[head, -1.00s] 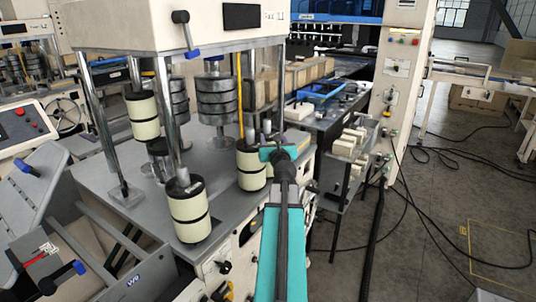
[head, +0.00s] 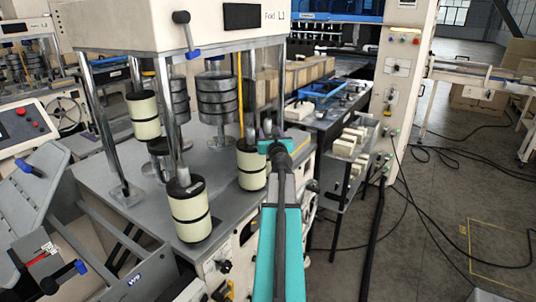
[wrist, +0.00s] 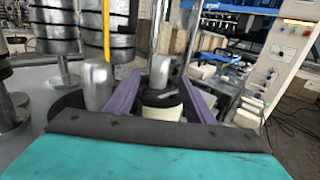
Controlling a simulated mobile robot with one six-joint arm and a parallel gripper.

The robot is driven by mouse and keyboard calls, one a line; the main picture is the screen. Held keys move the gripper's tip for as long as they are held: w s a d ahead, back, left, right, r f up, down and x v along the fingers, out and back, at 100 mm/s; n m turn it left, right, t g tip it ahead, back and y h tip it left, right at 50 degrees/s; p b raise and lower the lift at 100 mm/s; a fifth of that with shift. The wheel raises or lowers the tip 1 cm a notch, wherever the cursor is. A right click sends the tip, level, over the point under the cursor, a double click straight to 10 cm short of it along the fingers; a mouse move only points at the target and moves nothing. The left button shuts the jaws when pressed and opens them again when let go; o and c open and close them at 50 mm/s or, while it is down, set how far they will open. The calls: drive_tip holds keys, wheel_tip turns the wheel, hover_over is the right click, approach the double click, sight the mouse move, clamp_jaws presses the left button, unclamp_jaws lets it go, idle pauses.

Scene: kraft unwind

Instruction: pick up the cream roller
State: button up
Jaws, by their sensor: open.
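Several cream rollers with black bands and black tops stand on the grey machine table. One cream roller (head: 190,212) is at the front corner, another cream roller (head: 143,115) is farther back at left, and a third cream roller (head: 251,168) is at the right edge, beside my gripper (head: 272,143). In the wrist view this third roller (wrist: 162,112) shows between the two purple fingers of my gripper (wrist: 160,92), with its black top around a metal post. My gripper is open. I cannot tell whether the fingers touch the roller. Its lower part is hidden behind my wrist.
Stacked metal cylinders (head: 216,98) stand on the table behind the rollers. Chrome posts (head: 178,120) hold up a white housing (head: 160,25) above. A side shelf (head: 345,160) with small cream blocks is at right. Open floor (head: 440,220) with cables lies farther right.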

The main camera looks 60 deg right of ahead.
sight(268, 127)
drive_tip(key=shift+d, duration=0.1)
drive_tip(key=shift+p+x, duration=0.4)
drive_tip(key=shift+x, duration=2.1)
drive_tip(key=shift+f, duration=0.15)
clamp_jaws()
